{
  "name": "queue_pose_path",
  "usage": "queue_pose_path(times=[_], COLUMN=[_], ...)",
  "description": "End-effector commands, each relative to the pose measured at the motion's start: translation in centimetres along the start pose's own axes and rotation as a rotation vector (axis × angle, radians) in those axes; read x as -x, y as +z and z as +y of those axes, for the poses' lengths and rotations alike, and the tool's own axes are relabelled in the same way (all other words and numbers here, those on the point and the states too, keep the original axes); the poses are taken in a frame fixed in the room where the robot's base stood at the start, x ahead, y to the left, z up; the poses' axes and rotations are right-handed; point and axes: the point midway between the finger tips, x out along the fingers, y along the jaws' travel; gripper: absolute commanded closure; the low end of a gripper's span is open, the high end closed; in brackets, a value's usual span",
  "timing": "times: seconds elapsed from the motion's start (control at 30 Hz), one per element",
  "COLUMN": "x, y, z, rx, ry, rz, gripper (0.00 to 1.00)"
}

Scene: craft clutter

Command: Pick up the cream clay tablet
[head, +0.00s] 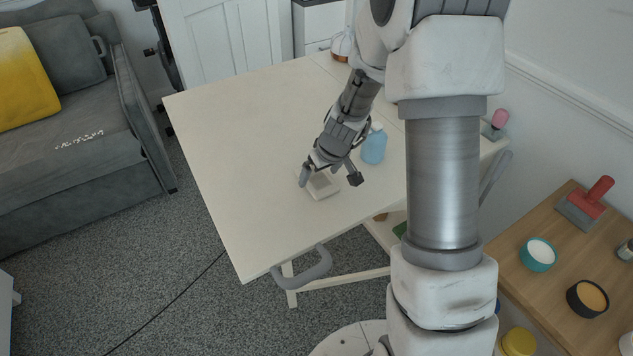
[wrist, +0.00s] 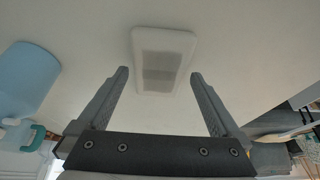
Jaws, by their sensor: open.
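The cream clay tablet (head: 325,191) lies flat on the cream table (head: 240,130), near its front edge. In the wrist view the tablet (wrist: 164,42) is a pale rounded rectangle with a greyer patch in its middle. My gripper (head: 331,180) is above the tablet and partly hides it in the head view. In the wrist view my gripper (wrist: 158,74) is open, with its two fingers apart. The tablet shows beyond and between the fingertips, and nothing is held.
A blue bottle (head: 374,146) stands on the table close to the right of my gripper; it also shows at the left of the wrist view (wrist: 22,75). A wooden side table (head: 540,275) with bowls stands at the right. The table's left part is clear.

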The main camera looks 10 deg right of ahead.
Motion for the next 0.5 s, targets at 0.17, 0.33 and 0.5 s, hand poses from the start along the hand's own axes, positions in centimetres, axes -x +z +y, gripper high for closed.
queue_pose_path(times=[0.17, 0.33, 0.5], x=[-1.24, -1.19, -1.18], y=[-0.02, -0.06, -0.05], z=[0.02, 0.02, 0.02], rx=[-0.001, 0.000, -0.001], ry=[0.001, 0.001, 0.001], rz=[0.001, 0.001, 0.001], gripper=[0.00, 0.00, 0.25])
